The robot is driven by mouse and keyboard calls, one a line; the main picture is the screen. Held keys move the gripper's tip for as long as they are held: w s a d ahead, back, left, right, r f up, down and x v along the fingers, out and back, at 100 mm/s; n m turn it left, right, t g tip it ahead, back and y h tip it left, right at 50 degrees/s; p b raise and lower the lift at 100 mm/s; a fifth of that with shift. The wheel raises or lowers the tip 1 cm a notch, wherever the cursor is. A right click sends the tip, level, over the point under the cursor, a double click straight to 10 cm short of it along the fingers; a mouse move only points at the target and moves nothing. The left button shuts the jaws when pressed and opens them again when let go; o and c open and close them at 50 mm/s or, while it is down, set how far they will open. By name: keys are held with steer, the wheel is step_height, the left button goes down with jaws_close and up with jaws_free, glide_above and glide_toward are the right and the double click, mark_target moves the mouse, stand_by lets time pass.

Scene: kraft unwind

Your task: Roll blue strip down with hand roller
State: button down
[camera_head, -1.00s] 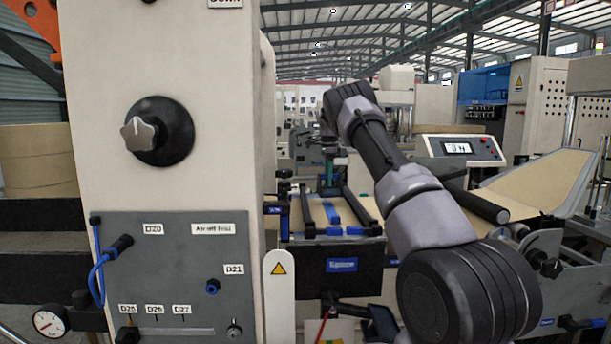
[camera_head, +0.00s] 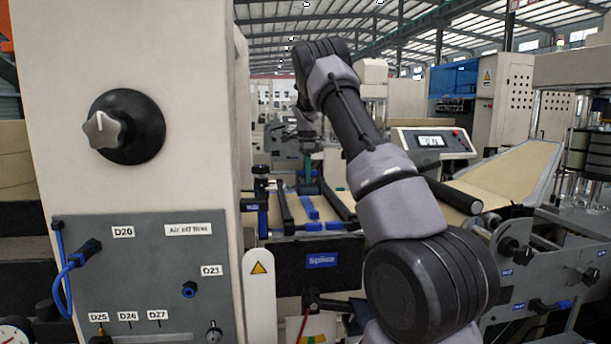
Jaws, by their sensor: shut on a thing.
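The blue strip (camera_head: 309,208) lies across tan paper on the splice table, between two dark rails. More blue pieces show near the table's front edge. My gripper (camera_head: 306,158) is small and far off at the end of my arm, above the back of the table. It is shut on a teal upright thing, seemingly the hand roller (camera_head: 307,171), whose lower end is close to the far end of the strip. I cannot tell whether the roller touches the strip. The fingers are hard to make out at this size.
A tall beige machine column with a black knob (camera_head: 125,126) and a grey panel (camera_head: 150,290) fills the left. A display console (camera_head: 432,141) and a sloping paper feed (camera_head: 515,172) stand right of my arm. My forearm covers the table's right side.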

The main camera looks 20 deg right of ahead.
steer(key=shift+s+a+f, duration=0.35)
steer(key=shift+s+f, duration=0.15)
steer(key=shift+s, duration=1.15)
steer(key=shift+s+a+f, duration=0.3)
steer(key=shift+s+f, duration=0.15)
steer(key=shift+s, duration=1.2)
steer(key=shift+s+a+f, duration=0.35)
steer(key=shift+s+f, duration=0.15)
steer(key=shift+s, duration=1.15)
steer(key=shift+f, duration=0.3)
